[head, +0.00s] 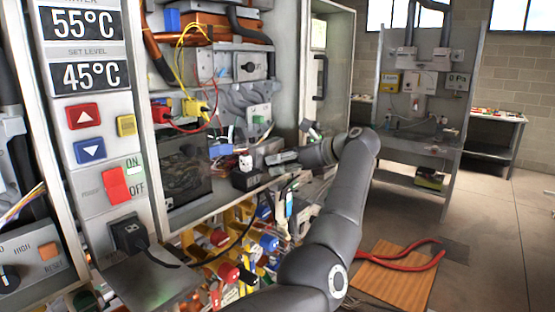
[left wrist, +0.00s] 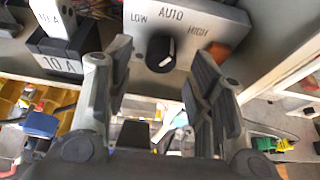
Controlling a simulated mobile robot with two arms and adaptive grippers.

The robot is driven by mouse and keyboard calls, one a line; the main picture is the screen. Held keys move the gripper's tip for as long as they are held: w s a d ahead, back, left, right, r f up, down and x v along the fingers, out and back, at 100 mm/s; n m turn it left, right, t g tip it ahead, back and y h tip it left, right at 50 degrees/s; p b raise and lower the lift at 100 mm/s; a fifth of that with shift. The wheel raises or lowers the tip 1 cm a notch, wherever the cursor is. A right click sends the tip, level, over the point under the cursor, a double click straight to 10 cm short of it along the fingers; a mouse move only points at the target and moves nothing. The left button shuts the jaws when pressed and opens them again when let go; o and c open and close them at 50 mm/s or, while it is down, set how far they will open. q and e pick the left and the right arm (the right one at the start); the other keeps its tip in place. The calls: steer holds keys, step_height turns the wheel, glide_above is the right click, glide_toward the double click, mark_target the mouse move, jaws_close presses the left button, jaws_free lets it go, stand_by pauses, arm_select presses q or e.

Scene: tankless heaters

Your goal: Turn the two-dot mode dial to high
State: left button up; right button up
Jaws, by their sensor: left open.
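In the left wrist view, a black round mode dial (left wrist: 160,53) with a white pointer line sits on a grey panel (left wrist: 190,14) marked LOW, AUTO and HIGH. The pointer leans up and to the right, roughly between AUTO and HIGH. I see no dots, so I cannot tell whether this is the two-dot dial. My left gripper (left wrist: 155,70) is open, its fingers on either side of the dial in the picture; contact is not clear. In the head view, my left gripper (head: 265,166) is at the cabinet front, and the dial there is hidden or too small.
Another dial (head: 8,280) sits at the lower left beside an orange reset button (head: 48,251). A dark dial (head: 248,68) is higher in the cabinet. A 10 A block (left wrist: 62,60) stands left of the gripper.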

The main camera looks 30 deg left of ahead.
arm_select(q)
steer(key=shift+x, duration=0.95)
steer(key=c, duration=1)
steer(key=p, duration=0.2)
steer(key=m+p, duration=0.1)
steer(key=shift+w+r+g+p, duration=0.1)
steer(key=shift+r+g+p, duration=0.15)
steer(key=shift+g+p, duration=0.15)
steer(key=shift+c, duration=0.2)
steer(key=shift+f+m+p, duration=0.1)
steer(key=shift+m+p, duration=0.4)
steer(key=shift+p, duration=0.2)
steer(key=shift+f+g, duration=0.15)
steer(key=shift+g, duration=0.15)
arm_select(e)
step_height(320, 180, up, 6)
steer(key=a, duration=0.1)
steer(key=shift+a, duration=0.4)
